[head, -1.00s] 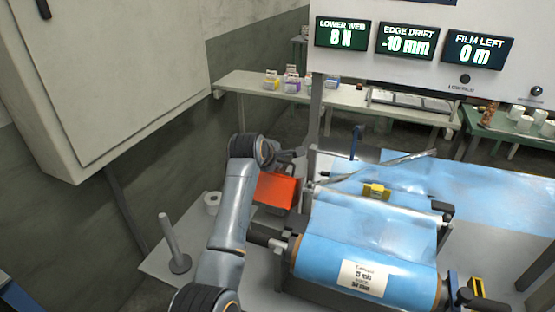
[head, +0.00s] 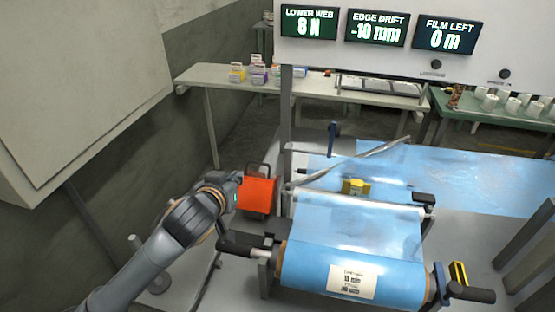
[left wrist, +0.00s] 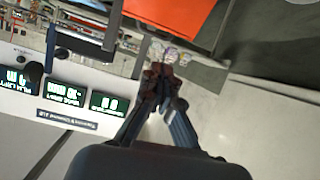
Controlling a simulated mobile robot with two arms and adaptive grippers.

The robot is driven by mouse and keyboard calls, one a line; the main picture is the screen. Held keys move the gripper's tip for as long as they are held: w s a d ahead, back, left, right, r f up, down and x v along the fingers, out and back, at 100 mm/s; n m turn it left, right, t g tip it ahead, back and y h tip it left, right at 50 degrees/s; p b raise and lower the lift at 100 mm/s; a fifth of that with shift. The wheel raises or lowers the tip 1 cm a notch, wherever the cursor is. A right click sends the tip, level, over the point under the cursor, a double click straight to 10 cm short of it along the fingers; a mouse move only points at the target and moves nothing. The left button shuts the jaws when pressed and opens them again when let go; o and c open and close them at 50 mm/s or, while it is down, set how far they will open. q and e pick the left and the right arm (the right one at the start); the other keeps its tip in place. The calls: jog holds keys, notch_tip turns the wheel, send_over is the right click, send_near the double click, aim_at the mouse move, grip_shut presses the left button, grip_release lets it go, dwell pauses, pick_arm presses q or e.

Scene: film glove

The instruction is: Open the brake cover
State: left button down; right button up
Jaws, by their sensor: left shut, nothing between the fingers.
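The orange brake cover (head: 257,195) sits on a dark mount left of the blue film roll (head: 350,272). I cannot tell from this angle whether it is open. My left arm comes in from the lower left, and its gripper (head: 231,186) is at the cover's left side in the head view. Whether it touches the cover is unclear. In the left wrist view the fingers of the gripper (left wrist: 163,74) are together with nothing between them, and the orange cover (left wrist: 175,12) shows at the top edge, apart from the fingertips. My right gripper is not in view.
A grey cabinet (head: 75,80) hangs at the left. A display panel (head: 390,60) spans the top. A pale bench (head: 210,76) with small boxes stands behind. A black roll handle (head: 240,248) sticks out just below the cover. A yellow block (head: 355,187) lies on the film.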

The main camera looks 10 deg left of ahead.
pick_arm(q)
jog(key=s+m, duration=0.1)
jog(key=p, duration=0.2)
send_near(258, 164)
jog(key=x, duration=0.7)
